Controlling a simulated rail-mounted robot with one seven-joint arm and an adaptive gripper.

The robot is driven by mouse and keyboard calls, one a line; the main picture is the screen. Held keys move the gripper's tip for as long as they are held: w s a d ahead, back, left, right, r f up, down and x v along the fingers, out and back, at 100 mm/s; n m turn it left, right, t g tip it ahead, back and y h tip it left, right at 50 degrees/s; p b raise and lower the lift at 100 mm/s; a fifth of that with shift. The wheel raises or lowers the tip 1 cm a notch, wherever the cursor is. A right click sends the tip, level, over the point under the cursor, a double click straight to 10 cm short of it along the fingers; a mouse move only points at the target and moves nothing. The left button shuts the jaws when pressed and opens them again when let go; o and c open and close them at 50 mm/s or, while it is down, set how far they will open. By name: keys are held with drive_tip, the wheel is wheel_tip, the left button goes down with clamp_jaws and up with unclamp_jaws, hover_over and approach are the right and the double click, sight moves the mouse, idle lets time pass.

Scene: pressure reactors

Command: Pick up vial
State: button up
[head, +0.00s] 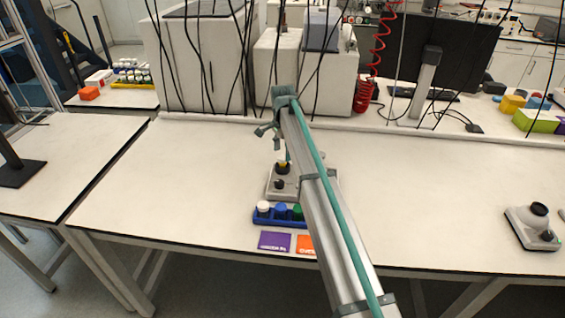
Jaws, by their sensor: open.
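A blue rack (262,221) near the front of the middle table holds vials: one with a white cap (264,207), one with a blue cap (281,209) and one with a green cap (298,211). The arm hides the rack's right end. My gripper (268,137) hangs at the far end of my arm, beyond the rack and above the table. It is open and no vial shows in it. A small grey device (277,190) stands behind the rack, with a dark knob and a yellow and dark top piece.
A purple card (275,242) and an orange card (306,245) lie in front of the rack. Large white instruments (198,62) and hanging black cables stand at the back. Another grey device (533,228) is at far right. The table's left part is clear.

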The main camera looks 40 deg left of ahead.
sight(282, 157)
drive_tip(key=shift+s+f+p, duration=0.1)
drive_tip(key=shift+f+p, duration=0.4)
drive_tip(key=shift+f, duration=1.25)
drive_tip(key=c, duration=1.2)
drive_tip(key=shift+r, duration=0.2)
